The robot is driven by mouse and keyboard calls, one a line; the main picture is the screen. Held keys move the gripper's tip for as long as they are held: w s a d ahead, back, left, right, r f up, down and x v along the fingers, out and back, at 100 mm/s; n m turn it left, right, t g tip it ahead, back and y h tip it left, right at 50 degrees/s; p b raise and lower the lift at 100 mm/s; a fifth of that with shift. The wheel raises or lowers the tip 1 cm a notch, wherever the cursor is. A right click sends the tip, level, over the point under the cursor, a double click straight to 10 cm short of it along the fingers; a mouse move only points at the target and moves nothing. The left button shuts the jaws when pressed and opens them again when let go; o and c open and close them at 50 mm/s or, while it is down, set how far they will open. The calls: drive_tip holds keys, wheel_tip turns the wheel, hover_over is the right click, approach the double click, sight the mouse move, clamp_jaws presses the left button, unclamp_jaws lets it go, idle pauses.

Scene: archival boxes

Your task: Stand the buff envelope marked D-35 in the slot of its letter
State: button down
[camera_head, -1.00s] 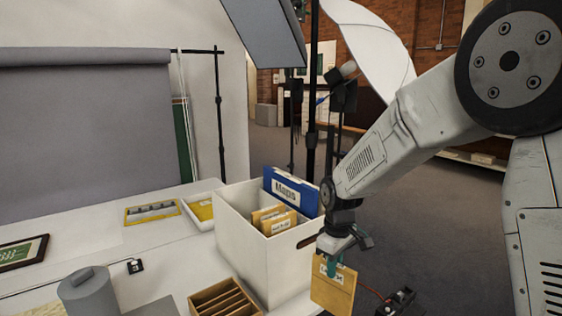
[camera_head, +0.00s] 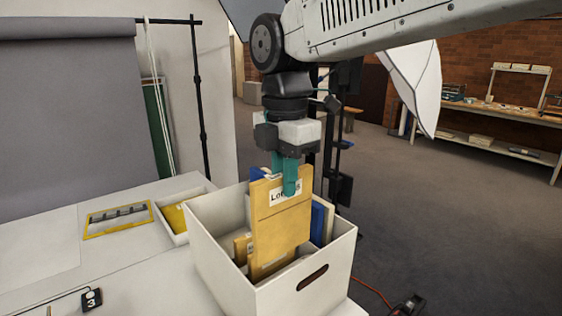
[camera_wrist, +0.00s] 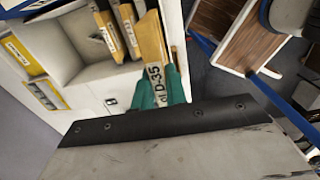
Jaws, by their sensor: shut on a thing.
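My gripper (camera_head: 290,178) has teal fingers shut on the top edge of the buff envelope (camera_head: 279,222). The envelope hangs nearly upright, with a white label partly covered by a finger. In the wrist view the label on the envelope (camera_wrist: 153,40) reads D-35. The envelope is over the white box (camera_head: 232,272), its lower part down between the walls; I cannot tell whether it touches the bottom or which slot it is in. Other buff envelopes (camera_head: 241,249) stand to its left, and also show in the wrist view (camera_wrist: 104,30). A blue folder (camera_head: 318,222) stands behind it.
A shallow tray with a yellow item (camera_head: 174,217) and a yellow frame (camera_head: 118,219) lie on the white table (camera_head: 150,265), left of the box. Light stands and a white umbrella (camera_head: 410,85) stand behind.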

sight(284, 246)
drive_tip(key=shift+w, duration=0.25)
wheel_tip(284, 246, down, 15)
drive_tip(key=shift+f, duration=0.15)
idle(0.4)
drive_tip(key=c, duration=1.3)
unclamp_jaws()
drive_tip(key=shift+c, duration=0.2)
wheel_tip(284, 246, up, 20)
drive_tip(key=shift+f, duration=0.1)
